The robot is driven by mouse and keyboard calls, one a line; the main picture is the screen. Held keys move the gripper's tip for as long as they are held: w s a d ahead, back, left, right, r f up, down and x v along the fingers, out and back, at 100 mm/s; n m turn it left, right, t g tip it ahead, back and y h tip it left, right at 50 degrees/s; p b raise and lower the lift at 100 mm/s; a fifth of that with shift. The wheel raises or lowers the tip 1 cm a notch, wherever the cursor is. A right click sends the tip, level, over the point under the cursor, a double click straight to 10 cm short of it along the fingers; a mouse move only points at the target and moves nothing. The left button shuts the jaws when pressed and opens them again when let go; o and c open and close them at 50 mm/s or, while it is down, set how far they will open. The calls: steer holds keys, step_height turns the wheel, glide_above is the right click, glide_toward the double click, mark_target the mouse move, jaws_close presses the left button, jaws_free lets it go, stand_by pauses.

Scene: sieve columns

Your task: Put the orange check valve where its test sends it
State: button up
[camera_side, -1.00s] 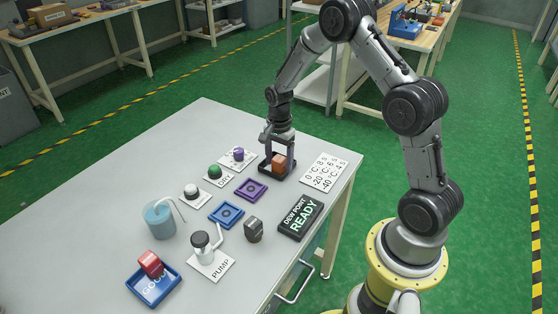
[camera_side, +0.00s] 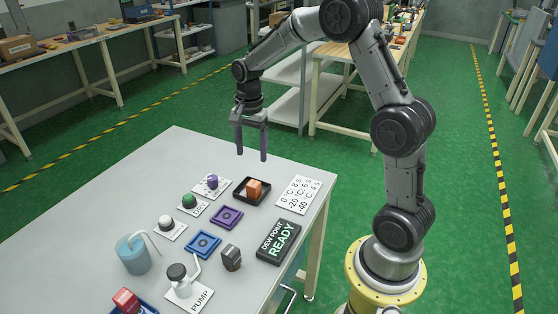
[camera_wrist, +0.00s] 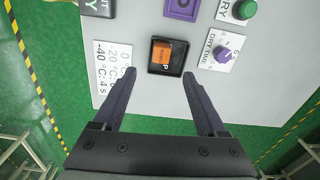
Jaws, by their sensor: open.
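The orange check valve (camera_side: 254,187) sits in a black-rimmed square tray (camera_side: 240,196) near the far right corner of the table. It also shows in the wrist view (camera_wrist: 163,53), inside the same black tray. My gripper (camera_side: 252,158) is open and empty, raised above the table and apart from the valve. In the wrist view, its two dark fingers (camera_wrist: 158,72) are spread wide with nothing between them. The dew point display (camera_side: 279,242) reads READY.
A purple square tray (camera_side: 237,222) and a blue one (camera_side: 194,253) lie mid-table, near a dark block (camera_side: 231,257). A hand pump (camera_side: 178,275), blue cup (camera_side: 133,255), red block (camera_side: 124,300), white button (camera_side: 165,223), green button (camera_side: 189,201), purple dial (camera_side: 212,181) and temperature card (camera_side: 299,194) surround them. The table's left is clear.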

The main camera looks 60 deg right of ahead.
steer(key=s+a+r+n+t, duration=0.2)
steer(key=s+a+r+n, duration=0.35)
steer(key=s, duration=0.25)
steer(key=s+a+r+n+t, duration=0.2)
steer(key=s+a+r+n, duration=0.35)
steer(key=s+r, duration=0.2)
steer(key=s+a+f+n+t, duration=0.1)
steer(key=s+n, duration=0.5)
steer(key=s, duration=0.2)
steer(key=shift+s+a+f, duration=0.2)
steer(key=shift+s+a, duration=0.05)
steer(key=shift+a, duration=0.1)
